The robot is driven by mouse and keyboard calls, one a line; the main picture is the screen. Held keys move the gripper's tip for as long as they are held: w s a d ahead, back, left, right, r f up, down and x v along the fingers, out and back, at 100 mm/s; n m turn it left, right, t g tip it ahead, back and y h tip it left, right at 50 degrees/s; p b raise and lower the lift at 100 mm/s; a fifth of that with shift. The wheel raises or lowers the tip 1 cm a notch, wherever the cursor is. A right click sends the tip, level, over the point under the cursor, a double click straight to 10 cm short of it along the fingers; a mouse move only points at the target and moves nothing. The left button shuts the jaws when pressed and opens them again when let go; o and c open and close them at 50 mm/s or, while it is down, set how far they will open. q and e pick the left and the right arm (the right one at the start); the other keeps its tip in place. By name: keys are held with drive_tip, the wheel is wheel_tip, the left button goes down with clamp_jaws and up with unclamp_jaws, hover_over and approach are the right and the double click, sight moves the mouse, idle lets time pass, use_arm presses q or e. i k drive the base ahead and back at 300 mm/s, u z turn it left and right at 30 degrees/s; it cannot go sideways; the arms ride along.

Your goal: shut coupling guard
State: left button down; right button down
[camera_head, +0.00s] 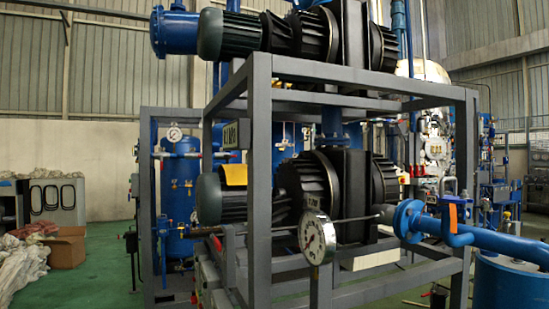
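A yellow plate (235,174), which looks like the coupling guard, sits above the lower motor (216,199), beside the dark ribbed pump housing (316,186). It is inside the grey frame, partly behind a grey upright. I cannot tell from here whether it stands open or lies shut over the coupling. Neither of my grippers is in view.
A grey steel frame (262,150) surrounds the machine, with a second motor (231,36) on top. A round gauge (318,240) and a blue pipe (480,238) stand in front. Green floor (100,275) is clear at left, beside a cardboard box (66,247).

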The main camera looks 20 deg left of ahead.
sight(236, 174)
drive_tip(key=u, duration=0.05)
drive_tip(key=i, duration=0.25)
drive_tip(key=z, duration=2.4)
drive_tip(key=k, duration=2.05)
drive_tip(key=u, duration=1.6)
drive_tip(key=i, duration=1)
